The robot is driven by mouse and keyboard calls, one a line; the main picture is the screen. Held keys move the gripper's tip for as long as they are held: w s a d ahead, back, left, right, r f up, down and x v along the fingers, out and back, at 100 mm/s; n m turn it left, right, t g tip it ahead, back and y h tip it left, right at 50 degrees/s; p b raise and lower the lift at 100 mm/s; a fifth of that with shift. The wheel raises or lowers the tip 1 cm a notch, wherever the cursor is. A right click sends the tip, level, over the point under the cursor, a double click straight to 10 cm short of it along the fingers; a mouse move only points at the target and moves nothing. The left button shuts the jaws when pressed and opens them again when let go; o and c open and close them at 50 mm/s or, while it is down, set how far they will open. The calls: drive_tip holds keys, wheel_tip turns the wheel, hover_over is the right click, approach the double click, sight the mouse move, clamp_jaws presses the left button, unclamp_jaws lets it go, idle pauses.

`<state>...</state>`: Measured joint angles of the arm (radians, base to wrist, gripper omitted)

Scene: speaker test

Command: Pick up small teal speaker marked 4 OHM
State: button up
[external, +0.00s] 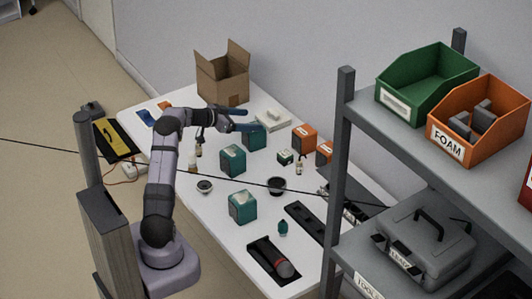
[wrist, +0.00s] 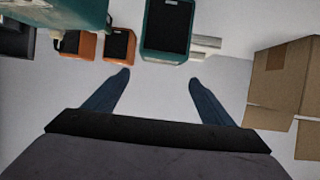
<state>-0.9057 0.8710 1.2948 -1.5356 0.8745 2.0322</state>
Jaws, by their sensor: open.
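Several teal speakers of differing size stand on the white table (external: 215,245). In the external view a teal box speaker (external: 254,139) stands just beside my gripper (external: 242,120), with others nearer the front (external: 232,161) and (external: 243,207). A smaller teal-and-dark one (external: 285,157) stands to the right. No 4 OHM marking is readable, so I cannot tell which is meant. In the wrist view my gripper (wrist: 160,78) is open and empty, with a teal speaker with a dark front (wrist: 167,28) just beyond the fingertips. Another teal body (wrist: 60,12) is cut off at upper left.
Orange speakers (external: 304,137) stand right of my gripper, also in the wrist view (wrist: 118,44). An open cardboard box (external: 222,83) stands at the back, at right in the wrist view (wrist: 285,80). A grey shelf (external: 365,110) with bins rises at right.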

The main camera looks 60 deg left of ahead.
sight(254, 136)
drive_tip(key=shift+f, duration=0.65)
wheel_tip(254, 136, down, 2)
drive_tip(key=shift+f+p, duration=0.2)
drive_tip(key=shift+p, duration=0.2)
drive_tip(key=shift+x, duration=0.95)
drive_tip(key=shift+w+d+f+p, duration=0.1)
drive_tip(key=shift+w+f+p, duration=0.2)
drive_tip(key=shift+w, duration=0.2)
drive_tip(key=c, duration=1.5)
drive_tip(key=shift+r, duration=0.15)
drive_tip(key=shift+c, duration=0.6)
